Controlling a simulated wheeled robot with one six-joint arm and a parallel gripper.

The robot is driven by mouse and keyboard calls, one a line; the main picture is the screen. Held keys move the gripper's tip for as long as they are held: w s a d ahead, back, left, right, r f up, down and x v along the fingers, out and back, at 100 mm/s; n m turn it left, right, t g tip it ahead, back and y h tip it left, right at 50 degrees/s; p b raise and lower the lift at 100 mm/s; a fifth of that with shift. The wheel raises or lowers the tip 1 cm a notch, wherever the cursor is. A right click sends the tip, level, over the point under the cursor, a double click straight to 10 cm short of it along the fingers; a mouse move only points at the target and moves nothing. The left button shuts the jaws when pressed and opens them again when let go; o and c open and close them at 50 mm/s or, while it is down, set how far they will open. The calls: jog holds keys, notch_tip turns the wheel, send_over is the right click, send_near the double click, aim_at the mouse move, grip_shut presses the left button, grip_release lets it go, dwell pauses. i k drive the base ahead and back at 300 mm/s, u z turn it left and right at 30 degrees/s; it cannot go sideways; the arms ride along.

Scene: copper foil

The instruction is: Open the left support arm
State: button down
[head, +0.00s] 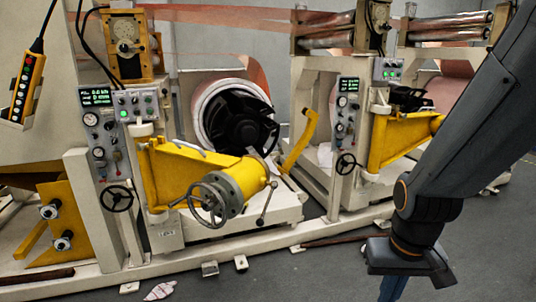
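The left support arm (185,175) is a yellow, tapering beam hinged on a pale post at the left machine. It reaches to the right, across the front of the lower part of the roll stand. Its free end carries a grey round flange and a spoked handwheel (208,200), with a thin lever at its right. A foil roll (232,112) with a black hub sits behind and above the arm's end. My gripper (392,285) hangs low at the right, well apart from the left arm. Its fingers are partly hidden and look dark, so their opening is unclear.
A second yellow support arm (395,142) is on the right machine, partly behind my arm. A bent yellow bar (300,142) stands between the machines. A pale base rail (180,262) runs along the floor, with a crumpled cloth (160,291) before it. Grey floor (310,275) is mostly clear in front.

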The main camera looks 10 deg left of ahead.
aim_at(166, 169)
jog(key=z, duration=0.35)
jog(key=i, duration=0.6)
jog(key=u, duration=0.5)
jog(key=i, duration=0.6)
jog(key=u, duration=0.75)
